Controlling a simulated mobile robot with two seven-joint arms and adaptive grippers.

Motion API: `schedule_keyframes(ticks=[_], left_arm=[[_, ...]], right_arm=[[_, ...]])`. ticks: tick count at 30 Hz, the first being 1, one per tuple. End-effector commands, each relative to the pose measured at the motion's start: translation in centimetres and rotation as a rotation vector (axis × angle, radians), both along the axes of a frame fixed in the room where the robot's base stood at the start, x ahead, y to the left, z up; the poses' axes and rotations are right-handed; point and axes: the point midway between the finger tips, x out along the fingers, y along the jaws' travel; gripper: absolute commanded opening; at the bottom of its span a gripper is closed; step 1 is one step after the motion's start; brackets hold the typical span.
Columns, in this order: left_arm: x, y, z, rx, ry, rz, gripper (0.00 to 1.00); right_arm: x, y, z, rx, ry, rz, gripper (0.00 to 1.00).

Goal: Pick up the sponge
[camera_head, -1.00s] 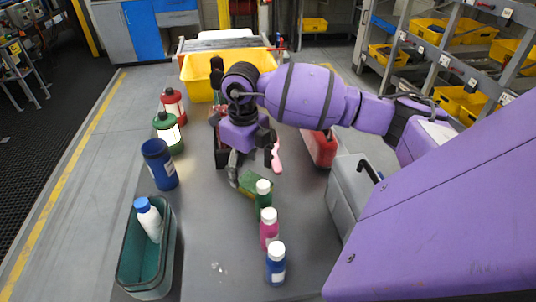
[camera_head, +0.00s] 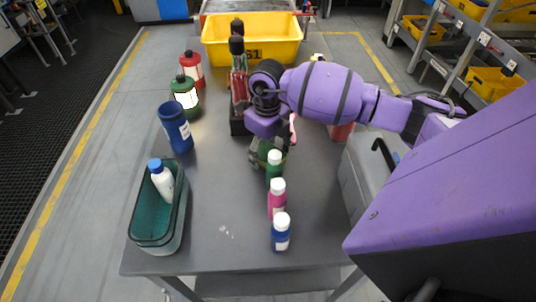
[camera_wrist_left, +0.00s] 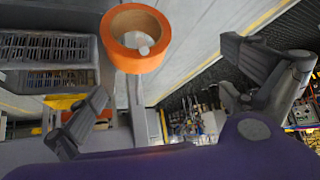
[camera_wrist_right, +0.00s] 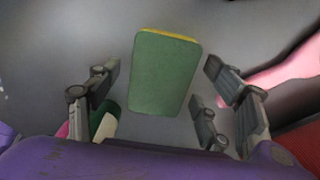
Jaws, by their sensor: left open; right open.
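The sponge (camera_wrist_right: 165,75) is a green block with a yellow edge, lying flat on the grey table. In the right wrist view it lies between the spread fingers of my right gripper (camera_wrist_right: 161,82), which is open and empty. A gap shows on each side of it. In the head view my right gripper (camera_head: 264,160) points down over the sponge and largely hides it. My left gripper (camera_wrist_left: 165,75) is open and empty in the left wrist view, away from the table, and is out of the head view.
A green bottle (camera_head: 274,167) stands close beside my right gripper, with pink (camera_head: 277,200) and blue (camera_head: 281,233) bottles in front. A teal bin (camera_head: 150,232) holding a white bottle stands left. A grey toolbox (camera_head: 362,178) is right.

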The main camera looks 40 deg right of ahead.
Motion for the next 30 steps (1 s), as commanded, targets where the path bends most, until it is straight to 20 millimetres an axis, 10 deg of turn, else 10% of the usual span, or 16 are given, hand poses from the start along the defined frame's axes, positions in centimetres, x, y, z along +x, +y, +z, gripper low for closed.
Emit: schedule_keyframes(ticks=[5,13,30], left_arm=[[0.0,0.0,0.0,0.000,0.001,0.000,1.00],[0.0,0.0,0.0,0.000,0.001,0.000,1.00],[-0.3,0.0,-0.3,0.000,0.006,0.000,1.00]], right_arm=[[0.0,0.0,0.0,0.000,-0.001,0.000,0.73],[0.0,0.0,0.0,0.000,-0.001,0.000,0.41],[0.2,-0.1,3.5,-0.002,-0.005,0.001,0.39]])
